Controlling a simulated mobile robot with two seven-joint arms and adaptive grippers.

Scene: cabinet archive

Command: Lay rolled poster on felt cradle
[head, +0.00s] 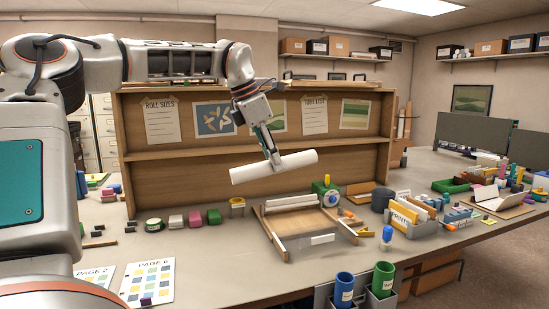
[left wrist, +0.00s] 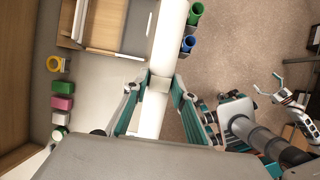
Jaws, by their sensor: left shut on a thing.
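The rolled poster (head: 300,161) is a long white tube, held in the air in front of the wooden back panel. My left gripper (head: 274,161) is shut on it near its middle. In the left wrist view the poster (left wrist: 173,32) runs between the fingers (left wrist: 160,84). Below it on the table is a wooden frame (head: 279,235) with a pale bar along its back and a white label at its front; I cannot tell whether this is the felt cradle. The poster is clear of it. My right gripper (left wrist: 264,82) shows small in the left wrist view, open and empty.
Blue (head: 345,285) and green (head: 383,279) cups stand at the front edge. A green block (head: 214,216) and other small items line the table left of the frame. A box marked PRINTS (head: 404,218) stands right of it. Bare table lies in front.

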